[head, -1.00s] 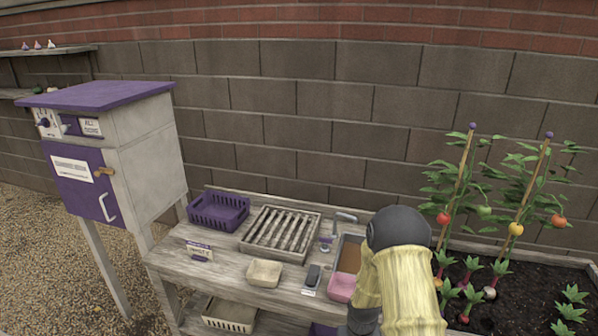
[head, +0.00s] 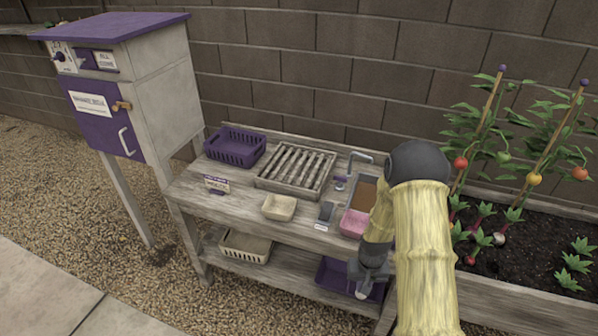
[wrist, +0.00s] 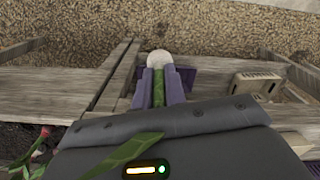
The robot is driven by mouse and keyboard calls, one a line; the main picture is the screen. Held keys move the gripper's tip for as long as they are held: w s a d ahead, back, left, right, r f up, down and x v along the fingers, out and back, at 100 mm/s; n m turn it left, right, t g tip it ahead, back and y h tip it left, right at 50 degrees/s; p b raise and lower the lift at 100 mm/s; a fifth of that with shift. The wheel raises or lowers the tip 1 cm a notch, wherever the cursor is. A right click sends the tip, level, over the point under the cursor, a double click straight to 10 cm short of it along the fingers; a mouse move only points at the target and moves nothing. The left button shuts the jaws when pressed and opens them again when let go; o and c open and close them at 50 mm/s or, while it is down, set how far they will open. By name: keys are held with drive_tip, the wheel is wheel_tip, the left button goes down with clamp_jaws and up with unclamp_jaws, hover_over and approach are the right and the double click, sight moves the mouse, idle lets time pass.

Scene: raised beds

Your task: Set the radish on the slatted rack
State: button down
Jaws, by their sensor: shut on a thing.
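The radish (wrist: 158,58) is in my gripper (wrist: 160,88), its pale round end past the fingertips and its green leaves running back between the purple fingers. In the head view the pale end of the radish (head: 361,293) hangs below my gripper (head: 366,278), in front of the bench's right part and below its top. The slatted rack (head: 262,182) is a wooden tray with pale slats, lying on the bench top up and left of my gripper. Its slats look empty. The rack does not show in the wrist view.
On the bench are a purple basket (head: 233,158), a beige bowl (head: 278,208), a pink tub (head: 354,223) and a tap (head: 360,158). The lower shelf holds a cream basket (head: 245,247) and a purple crate (head: 335,276). A planted bed (head: 545,250) is at the right.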

drive_tip(key=s+f, duration=0.4)
drive_tip(key=f, duration=1.1)
